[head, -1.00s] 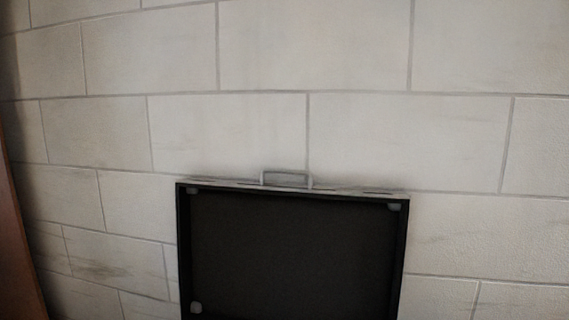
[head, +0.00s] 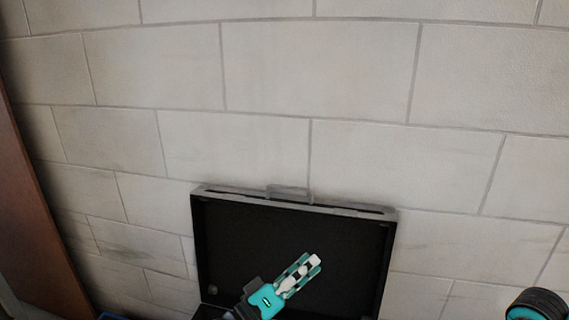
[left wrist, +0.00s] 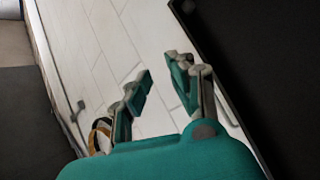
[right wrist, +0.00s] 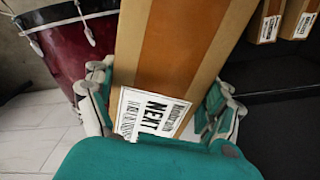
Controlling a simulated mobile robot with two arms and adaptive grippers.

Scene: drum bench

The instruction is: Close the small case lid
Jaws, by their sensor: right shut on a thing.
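The small case lid (head: 250,230) stands open against the wall, its dark inside facing me and its grey handle (head: 290,192) on the top edge. My left gripper (head: 312,264) is in front of the lid in the head view; I cannot tell if it touches. In the left wrist view its fingers (left wrist: 158,72) are apart with nothing between them, and a dark panel (left wrist: 265,50) shows at right. My right gripper (right wrist: 165,95) is shut on a brown box (right wrist: 178,50) with a white printed label. The lower part of the case is mostly hidden.
A pale block wall (head: 370,70) rises behind the lid. A brown upright panel (head: 45,215) stands at the left. In the right wrist view, a dark red drum (right wrist: 75,45) is at upper left and labelled boxes (right wrist: 265,22) lie at upper right by a dark surface.

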